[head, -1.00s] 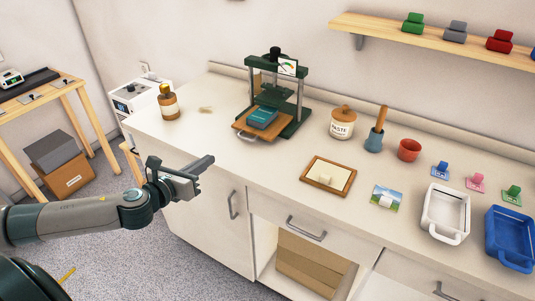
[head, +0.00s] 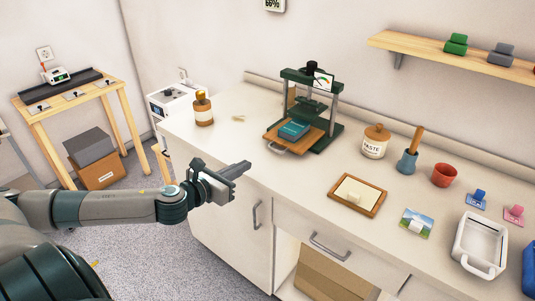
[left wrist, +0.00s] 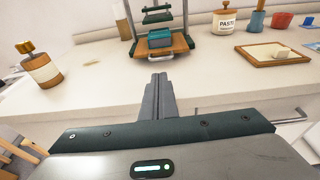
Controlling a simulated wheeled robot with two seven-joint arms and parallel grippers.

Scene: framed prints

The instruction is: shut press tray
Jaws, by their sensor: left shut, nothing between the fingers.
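The green press (head: 312,110) stands at the back of the white counter. Its wooden tray (head: 301,143) sticks out at the front, with a metal handle (head: 278,147) on its near edge and a teal block (head: 295,129) lying on it. The press tray (left wrist: 180,42) also shows in the left wrist view, ahead of the fingers. My left gripper (head: 245,168) is shut and empty, in front of the counter edge and apart from the tray. In the left wrist view its fingers (left wrist: 159,80) point toward the tray. My right gripper is not in view.
A brown-capped bottle (head: 203,112) stands left of the press. A paste jar (head: 375,141), a blue pot with a wooden handle (head: 407,160) and a red cup (head: 444,175) stand to its right. A framed board (head: 359,194) lies nearer. The counter before the tray is clear.

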